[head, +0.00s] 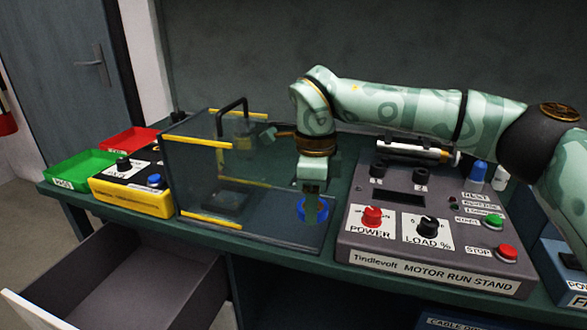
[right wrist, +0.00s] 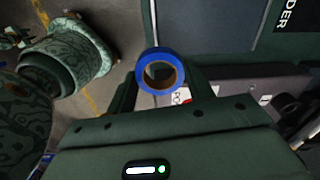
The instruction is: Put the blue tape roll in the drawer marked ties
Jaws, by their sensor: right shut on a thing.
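The blue tape roll (head: 326,210) is in the jaws of my right gripper (head: 312,203), which points down beside the clear guard box. In the right wrist view the roll (right wrist: 160,52) shows between the fingers of my right gripper (right wrist: 163,88), with its tan core facing the camera. Whether the roll touches the bench top cannot be told. An open, dark drawer (head: 138,278) stands out below the bench at the lower left and looks empty. No label on it can be read from here. My left gripper is not in view.
The clear guard box (head: 195,165) with yellow edging stands left of the roll. The grey motor run stand (head: 440,235) is close on the right. A yellow control box (head: 135,190), a green tray (head: 82,168) and a red tray (head: 128,140) stand at the left.

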